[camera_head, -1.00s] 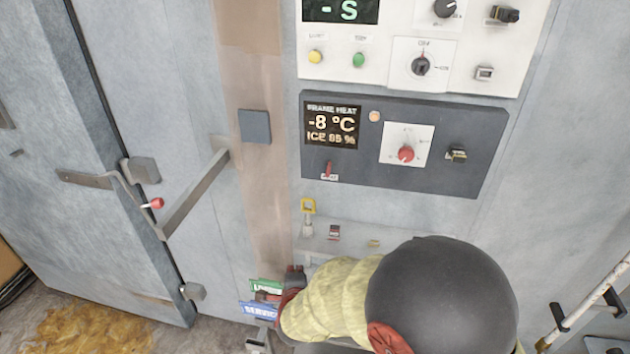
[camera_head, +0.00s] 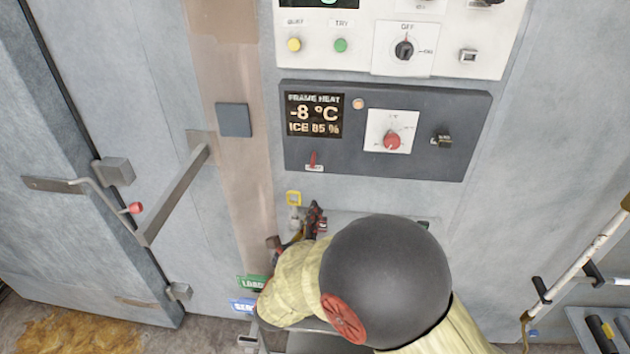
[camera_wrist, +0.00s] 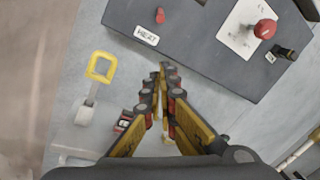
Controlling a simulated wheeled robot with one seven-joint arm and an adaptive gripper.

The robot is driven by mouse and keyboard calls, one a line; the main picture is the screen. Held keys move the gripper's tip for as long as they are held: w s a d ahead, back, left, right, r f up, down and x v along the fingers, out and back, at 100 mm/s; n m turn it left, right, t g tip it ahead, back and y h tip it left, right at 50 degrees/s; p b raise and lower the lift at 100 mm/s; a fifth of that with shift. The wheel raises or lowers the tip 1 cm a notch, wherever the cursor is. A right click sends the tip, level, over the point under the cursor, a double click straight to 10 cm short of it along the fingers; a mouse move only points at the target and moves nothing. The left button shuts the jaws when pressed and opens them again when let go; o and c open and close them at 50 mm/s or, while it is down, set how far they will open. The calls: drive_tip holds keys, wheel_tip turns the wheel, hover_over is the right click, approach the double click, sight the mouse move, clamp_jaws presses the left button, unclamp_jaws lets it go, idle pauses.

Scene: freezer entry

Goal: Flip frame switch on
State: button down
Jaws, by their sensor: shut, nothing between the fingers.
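The dark frame heat panel (camera_head: 410,158) is on the wall in the head view, its display (camera_head: 313,114) reading FRAME HEAT, -8 °C, ICE 85 %. A small red lever switch (camera_head: 313,160) sits above a label under the display; in the wrist view this red lever (camera_wrist: 160,15) is above the label HEAT (camera_wrist: 146,35). The panel also has a red knob (camera_head: 391,140) and a black toggle (camera_head: 442,139). My gripper (camera_head: 316,207) is below the red lever, apart from it. In the wrist view its fingertips (camera_wrist: 166,68) are together and empty, pointing toward the panel's lower edge.
A yellow-framed fitting (camera_wrist: 100,67) is left of my fingers. A small shelf with a red-and-black item (camera_wrist: 124,121) is below the panel. A white control panel (camera_head: 455,56) is above. A freezer door (camera_head: 80,200) with a bar handle (camera_head: 172,195) is at left.

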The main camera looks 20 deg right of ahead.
sight(313, 160)
drive_tip(key=f+x, duration=0.1)
drive_tip(key=x, duration=0.9)
drive_tip(key=r, duration=0.1)
drive_tip(key=a+r, duration=0.2)
drive_tip(key=r, duration=0.1)
drive_tip(key=shift+s+a+r+p, duration=0.1)
drive_tip(key=shift+s+a+p, duration=0.05)
drive_tip(key=shift+a+p, duration=0.15)
drive_tip(key=shift+r, duration=0.1)
drive_tip(key=shift+s+r+g+p, duration=0.15)
drive_tip(key=shift+g+p, duration=0.15)
drive_tip(key=shift+p, duration=0.05)
